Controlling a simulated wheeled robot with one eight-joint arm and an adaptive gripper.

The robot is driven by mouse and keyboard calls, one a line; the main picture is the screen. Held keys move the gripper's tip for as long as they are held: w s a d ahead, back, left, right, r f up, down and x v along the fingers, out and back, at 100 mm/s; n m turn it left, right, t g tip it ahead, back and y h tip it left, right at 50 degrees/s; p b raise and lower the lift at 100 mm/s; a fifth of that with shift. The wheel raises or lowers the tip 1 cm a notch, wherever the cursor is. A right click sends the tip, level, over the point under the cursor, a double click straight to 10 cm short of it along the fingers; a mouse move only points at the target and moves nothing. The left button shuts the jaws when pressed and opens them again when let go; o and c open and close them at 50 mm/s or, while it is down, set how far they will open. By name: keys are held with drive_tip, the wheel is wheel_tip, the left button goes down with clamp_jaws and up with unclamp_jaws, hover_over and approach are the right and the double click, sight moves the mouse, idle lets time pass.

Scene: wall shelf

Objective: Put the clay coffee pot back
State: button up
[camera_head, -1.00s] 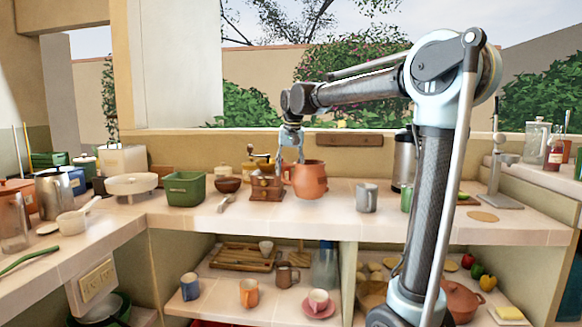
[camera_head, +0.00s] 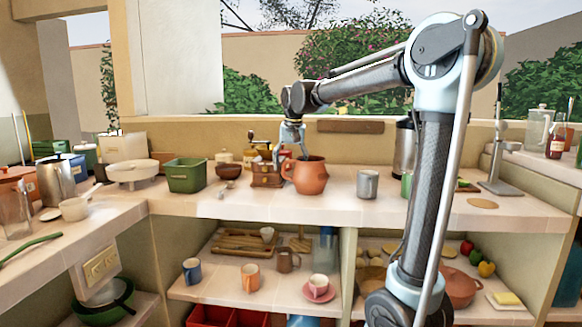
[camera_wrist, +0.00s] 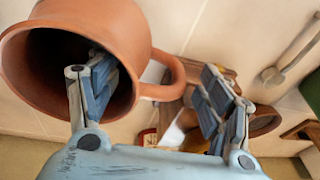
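The clay coffee pot (camera_head: 309,177) is a round terracotta vessel with a side handle. It is at the counter's middle, just right of the wooden grinder. In the wrist view the pot (camera_wrist: 150,32) fills the upper left, its dark mouth facing the camera and its handle towards the right. My gripper (camera_head: 293,153) is at the pot's rim on the handle side. In the wrist view my gripper (camera_wrist: 155,90) is spread open, with the left finger inside the mouth and the right finger outside beyond the handle. The rim and handle lie between them.
The wooden coffee grinder (camera_head: 267,174) stands close left of the pot. A grey mug (camera_head: 367,184) stands to its right, with bare counter between. A spoon (camera_head: 226,189) lies left of the grinder, near a green bin (camera_head: 187,175). Lower shelves hold several cups.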

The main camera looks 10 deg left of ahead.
drive_tip(key=v, duration=1.2)
drive_tip(key=s+d+f, duration=0.6)
drive_tip(key=d+f, duration=0.1)
drive_tip(key=d, duration=0.3)
drive_tip(key=s+d+f, duration=0.7)
drive_tip(key=d+f, duration=0.1)
drive_tip(key=d, duration=0.1)
drive_tip(key=s+d+f, duration=0.4)
drive_tip(key=s+f, duration=0.4)
drive_tip(key=f, duration=0.2)
drive_tip(key=s+d+f+h, duration=0.1)
drive_tip(key=s+d+f, duration=0.4)
drive_tip(key=s+f, duration=0.3)
wheel_tip(320, 180, down, 3)
drive_tip(key=shift+d+f, duration=0.2)
drive_tip(key=shift+d, duration=0.1)
